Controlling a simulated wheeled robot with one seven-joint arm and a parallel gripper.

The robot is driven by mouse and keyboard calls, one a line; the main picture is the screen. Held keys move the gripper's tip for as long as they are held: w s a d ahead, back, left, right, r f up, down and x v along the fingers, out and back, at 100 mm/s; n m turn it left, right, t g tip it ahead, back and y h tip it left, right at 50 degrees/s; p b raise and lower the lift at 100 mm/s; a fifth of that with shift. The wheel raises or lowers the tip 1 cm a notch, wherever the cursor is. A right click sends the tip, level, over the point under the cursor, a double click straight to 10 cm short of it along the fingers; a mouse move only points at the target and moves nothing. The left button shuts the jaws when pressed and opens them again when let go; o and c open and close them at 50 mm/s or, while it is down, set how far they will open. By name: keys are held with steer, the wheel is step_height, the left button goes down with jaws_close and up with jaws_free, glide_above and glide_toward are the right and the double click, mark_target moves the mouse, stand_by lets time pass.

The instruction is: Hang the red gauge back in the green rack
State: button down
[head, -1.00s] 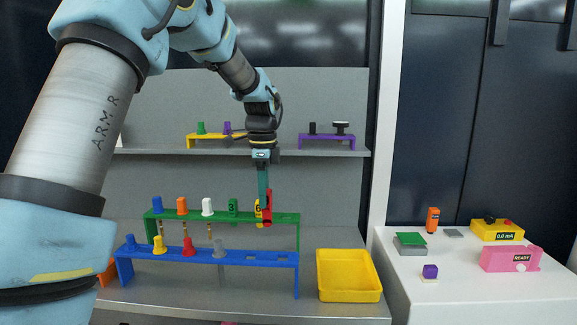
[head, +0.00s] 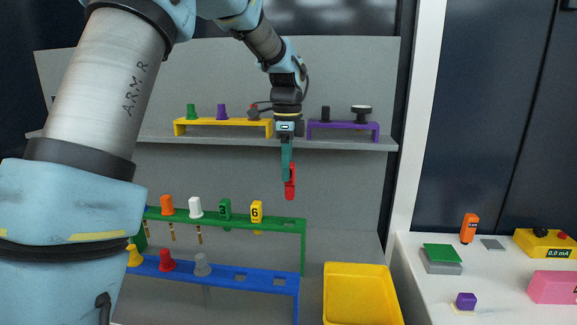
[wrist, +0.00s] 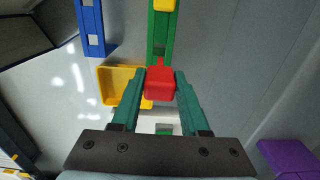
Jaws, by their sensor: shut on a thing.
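My gripper (head: 289,176) is shut on the red gauge (head: 290,188) and holds it in the air above the right end of the green rack (head: 285,221). In the wrist view the red gauge (wrist: 160,84) sits between the two green fingers, with the green rack (wrist: 160,40) beyond it. The gauge is apart from the rack in the head view. The rack holds orange and white plugs, a green gauge marked 3 (head: 225,208) and a yellow gauge marked 6 (head: 256,211). The rack's right end is bare on top. My arm hides its left end.
A blue rack (head: 270,282) with several plugs stands in front of the green rack. A yellow tray (head: 362,270) is at the right. The shelf above carries a yellow rack (head: 222,123) and a purple rack (head: 343,127), close to my gripper.

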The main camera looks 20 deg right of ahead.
mark_target(287, 187)
steer(key=shift+r, duration=0.1)
steer(key=shift+a+f+b, duration=0.1)
steer(key=shift+f+b, duration=1.25)
steer(key=shift+f, duration=1.65)
steer(key=shift+p, duration=0.65)
steer(key=shift+f+b, duration=1.5)
steer(key=shift+f, duration=1.35)
steer(key=shift+c, duration=1.7)
jaws_free()
steer(key=shift+r, duration=0.15)
step_height(287, 187, up, 11)
steer(key=b, duration=0.2)
steer(key=shift+f+b, duration=0.2)
steer(key=shift+b, duration=0.1)
